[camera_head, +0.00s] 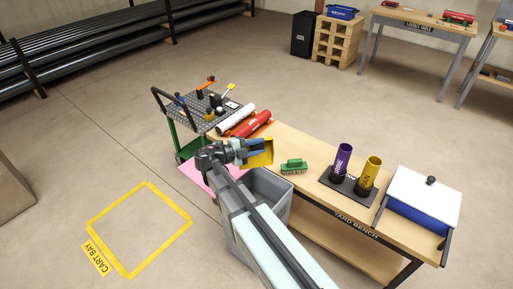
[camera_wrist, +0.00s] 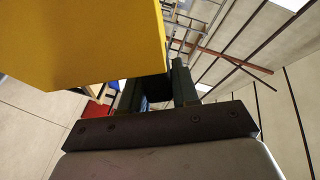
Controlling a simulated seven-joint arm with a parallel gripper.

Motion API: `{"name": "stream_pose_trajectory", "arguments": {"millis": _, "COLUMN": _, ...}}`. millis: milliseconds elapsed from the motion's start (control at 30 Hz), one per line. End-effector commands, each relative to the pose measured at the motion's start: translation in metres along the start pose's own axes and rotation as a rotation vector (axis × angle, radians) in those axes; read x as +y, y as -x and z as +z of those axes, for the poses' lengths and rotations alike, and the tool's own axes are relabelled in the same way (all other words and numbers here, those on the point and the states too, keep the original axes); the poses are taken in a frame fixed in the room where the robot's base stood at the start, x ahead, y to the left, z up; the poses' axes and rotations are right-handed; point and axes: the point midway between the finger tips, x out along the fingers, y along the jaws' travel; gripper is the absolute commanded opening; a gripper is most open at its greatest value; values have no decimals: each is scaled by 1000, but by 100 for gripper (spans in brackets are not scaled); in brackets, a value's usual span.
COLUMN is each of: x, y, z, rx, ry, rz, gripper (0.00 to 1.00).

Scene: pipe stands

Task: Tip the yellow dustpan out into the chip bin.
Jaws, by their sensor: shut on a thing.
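My gripper (camera_head: 240,149) is shut on the yellow dustpan (camera_head: 259,154), at the bench's left end. In the wrist view the dustpan (camera_wrist: 90,40) fills the upper left, and my fingers (camera_wrist: 158,88) close around a dark part beside it. The dustpan looks steeply tilted, above or just beside the grey chip bin (camera_head: 276,190). Whether chips are in the pan or falling cannot be seen. The bin stands on the floor against the bench's near side; my arm hides part of it and its inside shows only partly.
The yard bench (camera_head: 322,185) carries a green brush (camera_head: 294,167), a purple cup (camera_head: 342,160), a yellow cup (camera_head: 368,174), red and white cylinders and a blue box with a white lid (camera_head: 424,190). A cart (camera_head: 208,112) stands behind. The taped cart bay (camera_head: 140,228) is empty.

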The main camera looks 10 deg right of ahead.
Motion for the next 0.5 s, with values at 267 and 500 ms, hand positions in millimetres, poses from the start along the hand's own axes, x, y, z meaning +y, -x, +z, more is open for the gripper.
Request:
{"name": "stream_pose_trajectory", "arguments": {"millis": 267, "x": -58, "y": -4, "z": 8, "rx": 26, "ry": 129, "rz": 58, "gripper": 0}}
{"name": "stream_pose_trajectory", "arguments": {"millis": 500, "x": -63, "y": -1, "z": 13, "rx": 19, "ry": 305, "rz": 109, "gripper": 0}}
